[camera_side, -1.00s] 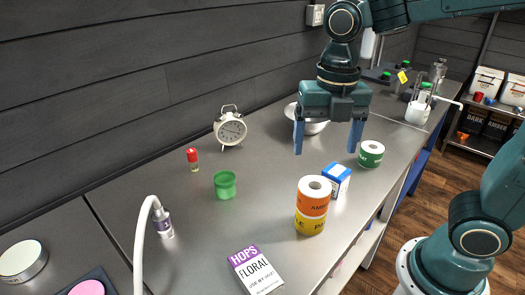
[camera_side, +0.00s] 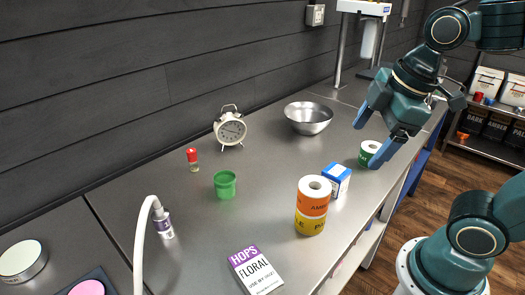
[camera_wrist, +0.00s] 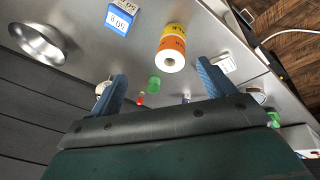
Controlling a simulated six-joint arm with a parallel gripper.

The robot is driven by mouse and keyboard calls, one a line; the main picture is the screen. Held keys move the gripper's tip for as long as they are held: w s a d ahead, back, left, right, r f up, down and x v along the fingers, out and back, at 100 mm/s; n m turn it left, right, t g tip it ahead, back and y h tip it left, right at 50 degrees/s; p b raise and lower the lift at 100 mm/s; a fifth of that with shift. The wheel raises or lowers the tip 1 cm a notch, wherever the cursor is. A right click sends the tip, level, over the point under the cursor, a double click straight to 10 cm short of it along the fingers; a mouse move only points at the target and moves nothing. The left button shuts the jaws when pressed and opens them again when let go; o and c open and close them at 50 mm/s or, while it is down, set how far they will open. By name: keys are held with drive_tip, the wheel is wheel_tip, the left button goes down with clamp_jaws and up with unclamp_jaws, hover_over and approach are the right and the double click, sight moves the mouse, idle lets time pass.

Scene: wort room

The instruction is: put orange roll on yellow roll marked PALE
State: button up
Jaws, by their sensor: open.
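The orange roll (camera_side: 313,203), its label partly readable as "AMB", sits upright on top of the yellow roll (camera_side: 309,226), whose visible letters read "LE PA". The two look aligned and touching. The wrist view also shows the orange roll (camera_wrist: 172,45) stacked with the yellow roll (camera_wrist: 175,30). My gripper (camera_side: 369,145) is open and empty, tilted, up and to the right of the stack and apart from it. Both spread fingers of my gripper (camera_wrist: 162,80) show in the wrist view with nothing held between them.
A green roll (camera_side: 367,156) stands near my fingertips. A blue-white box (camera_side: 337,180) stands close behind the stack. A metal bowl (camera_side: 308,118), an alarm clock (camera_side: 230,128), a green cup (camera_side: 225,184), a red-capped vial (camera_side: 192,159) and a hops packet (camera_side: 256,270) are spread across the bench.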

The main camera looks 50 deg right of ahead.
drive_tip(key=s+m, duration=0.1)
drive_tip(key=m, duration=0.2)
drive_tip(key=s+d+m+t, duration=0.1)
drive_tip(key=m, duration=0.2)
drive_tip(key=s+m, duration=0.1)
drive_tip(key=m, duration=0.2)
drive_tip(key=shift+d+f+t, duration=0.25)
drive_tip(key=shift+t, duration=0.15)
